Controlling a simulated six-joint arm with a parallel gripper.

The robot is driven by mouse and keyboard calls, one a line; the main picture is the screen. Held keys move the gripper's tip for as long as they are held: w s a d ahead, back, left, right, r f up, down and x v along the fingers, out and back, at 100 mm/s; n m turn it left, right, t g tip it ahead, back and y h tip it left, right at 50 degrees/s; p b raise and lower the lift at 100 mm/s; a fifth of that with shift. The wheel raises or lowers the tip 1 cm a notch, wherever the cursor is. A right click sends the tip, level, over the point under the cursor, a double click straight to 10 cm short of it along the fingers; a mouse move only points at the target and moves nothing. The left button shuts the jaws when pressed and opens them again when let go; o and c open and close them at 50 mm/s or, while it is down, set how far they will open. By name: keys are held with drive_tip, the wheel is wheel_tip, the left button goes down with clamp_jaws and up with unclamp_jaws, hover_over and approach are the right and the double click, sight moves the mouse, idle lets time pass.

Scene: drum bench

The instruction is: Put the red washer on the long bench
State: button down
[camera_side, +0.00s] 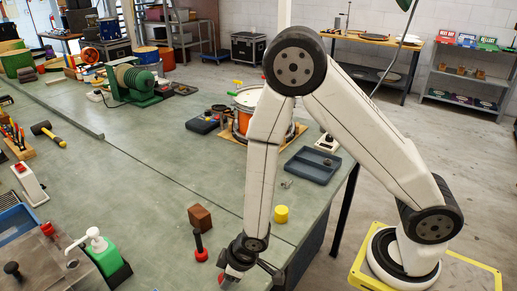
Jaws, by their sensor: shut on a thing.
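My gripper (229,277) is low over the near part of the long bench, at the bottom of the view, pointing down. It is shut on a small red thing (223,280), which I take as the red washer; its ring shape is too small and too covered by the fingers to make out. Whether it touches the surface below cannot be told. The long bench (150,165) has a grey-green top and runs from the near edge to the far left.
Close left of my gripper stand a black-handled tool with a red base (201,254) and a brown block (200,218). The bench's middle is clear.

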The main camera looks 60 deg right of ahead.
drive_tip(key=shift+f, duration=0.3)
drive_tip(key=shift+c, duration=1.2)
unclamp_jaws()
drive_tip(key=shift+r, duration=0.2)
drive_tip(key=shift+s+r, duration=0.15)
drive_tip(key=shift+r, duration=0.25)
drive_tip(key=v, duration=0.6)
drive_tip(key=shift+r, duration=0.25)
drive_tip(key=shift+s+d, duration=0.1)
drive_tip(key=shift+d, duration=0.1)
